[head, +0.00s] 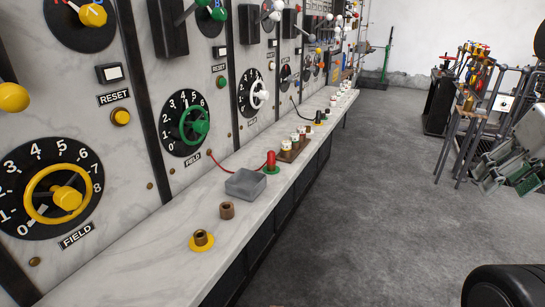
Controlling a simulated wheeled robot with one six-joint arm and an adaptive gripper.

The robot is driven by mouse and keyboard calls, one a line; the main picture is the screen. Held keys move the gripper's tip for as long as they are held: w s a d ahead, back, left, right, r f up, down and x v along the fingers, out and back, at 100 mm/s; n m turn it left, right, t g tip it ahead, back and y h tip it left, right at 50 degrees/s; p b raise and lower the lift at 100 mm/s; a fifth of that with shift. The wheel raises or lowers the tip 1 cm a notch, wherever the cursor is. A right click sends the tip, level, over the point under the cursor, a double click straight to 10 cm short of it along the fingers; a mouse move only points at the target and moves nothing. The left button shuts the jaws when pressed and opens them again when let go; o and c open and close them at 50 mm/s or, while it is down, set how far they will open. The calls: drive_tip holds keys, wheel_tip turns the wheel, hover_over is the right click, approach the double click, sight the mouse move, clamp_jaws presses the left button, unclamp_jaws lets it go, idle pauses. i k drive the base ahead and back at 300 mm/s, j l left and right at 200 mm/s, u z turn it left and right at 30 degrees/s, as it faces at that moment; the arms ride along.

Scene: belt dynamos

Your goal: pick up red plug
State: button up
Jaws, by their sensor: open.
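The red plug (271,160) stands upright at a green ring-like base (271,170) on the marble ledge, in the middle of the head view. I cannot tell whether the plug sits inside the base's socket. My gripper is not in view.
A grey block (245,184) lies just in front of the plug on the marble ledge (150,262). Nearer are a brown socket (227,210) and a yellow-ringed socket (202,241). A wooden block (291,152) stands beyond.

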sight(271, 160)
drive_tip(key=i+l+u, duration=0.1)
drive_tip(key=i+l, duration=0.4)
drive_tip(key=i, duration=0.2)
drive_tip(key=u, duration=1.5)
